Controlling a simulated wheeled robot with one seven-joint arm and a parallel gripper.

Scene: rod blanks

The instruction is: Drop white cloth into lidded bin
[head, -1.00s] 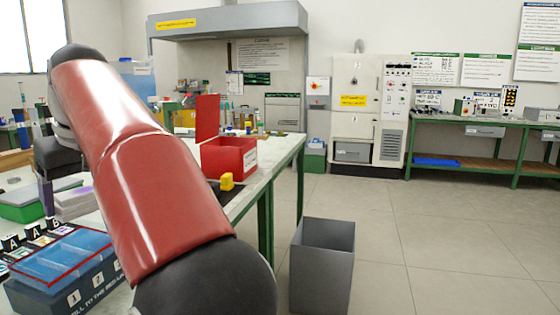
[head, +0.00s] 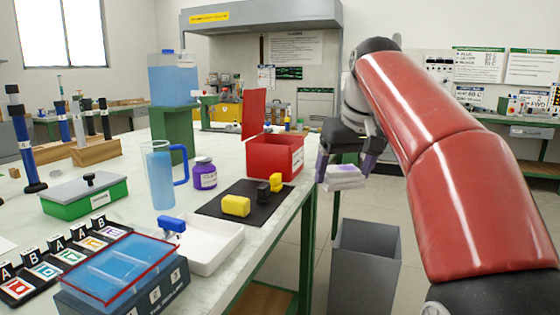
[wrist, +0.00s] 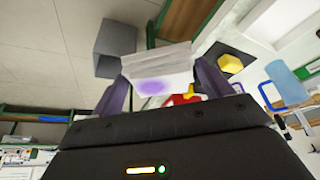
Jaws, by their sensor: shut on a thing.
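My gripper (head: 346,168) is shut on the white cloth (head: 345,182), which hangs between its two purple fingers just beyond the table's right edge. In the wrist view the cloth (wrist: 158,60) is folded and has a purple stain. The lidded bin (head: 272,158) is a red box at the table's right edge, with its red lid (head: 254,115) standing open. The gripper and cloth are right of the bin and apart from it in the head view. The bin's inside is mostly hidden by its front wall.
A grey open floor bin (head: 365,262) stands below the cloth, beside the table. A black mat with yellow blocks (head: 236,206), a white tray (head: 205,250), a purple-labelled jar (head: 204,175) and a blue jug (head: 160,178) are on the table (head: 130,215).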

